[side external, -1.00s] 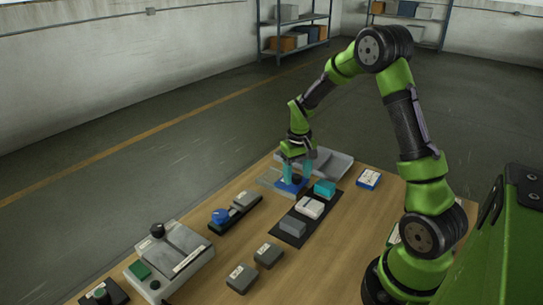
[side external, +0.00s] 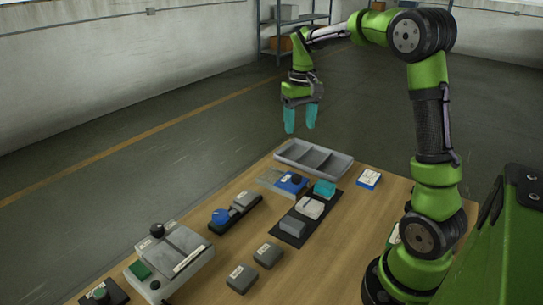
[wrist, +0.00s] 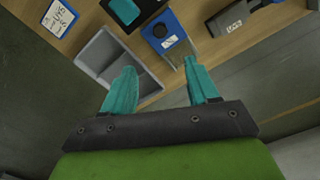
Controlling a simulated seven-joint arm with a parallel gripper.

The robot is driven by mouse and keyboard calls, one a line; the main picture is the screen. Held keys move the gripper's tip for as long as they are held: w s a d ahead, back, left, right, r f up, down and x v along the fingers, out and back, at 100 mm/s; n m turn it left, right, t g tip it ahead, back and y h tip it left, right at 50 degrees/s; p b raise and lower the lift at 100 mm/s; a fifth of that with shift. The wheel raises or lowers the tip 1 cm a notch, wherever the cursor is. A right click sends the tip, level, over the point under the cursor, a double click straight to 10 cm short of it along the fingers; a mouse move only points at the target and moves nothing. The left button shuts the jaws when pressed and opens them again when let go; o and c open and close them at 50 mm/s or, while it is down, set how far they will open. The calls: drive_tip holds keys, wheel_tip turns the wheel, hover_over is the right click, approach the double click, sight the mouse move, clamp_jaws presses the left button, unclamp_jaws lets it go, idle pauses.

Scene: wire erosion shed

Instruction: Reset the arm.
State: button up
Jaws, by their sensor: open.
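My gripper (side external: 300,119) is raised high above the far end of the wooden table, clear of everything on it. Its two teal fingers point down, spread apart with nothing between them. In the wrist view my gripper (wrist: 163,85) also shows open and empty. Below it in that view are a grey divided tray (wrist: 98,52) and a blue block with a dark knob (wrist: 165,32). In the side view the grey tray (side external: 314,158) lies at the table's far edge, with the blue block (side external: 291,184) in front of it.
A dark mat (side external: 289,238) holds teal, white and grey blocks. A blue-and-white box (side external: 368,179) lies to the right. Two grey blocks (side external: 268,254) lie nearer. A grey fixture with a black knob (side external: 170,260) stands front left. The air around my gripper is free.

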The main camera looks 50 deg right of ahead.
idle(0.3)
drive_tip(key=s+a+r+t+y, duration=0.1)
drive_tip(key=s+a+t, duration=0.2)
drive_tip(key=s+a, duration=0.3)
drive_tip(key=s+a+r+n+t+y, duration=0.1)
drive_tip(key=s+a+t, duration=0.3)
drive_tip(key=a, duration=1.1)
drive_tip(key=s+r, duration=0.1)
drive_tip(key=s, duration=0.2)
drive_tip(key=shift+s+r, duration=0.25)
drive_tip(key=shift+s, duration=0.05)
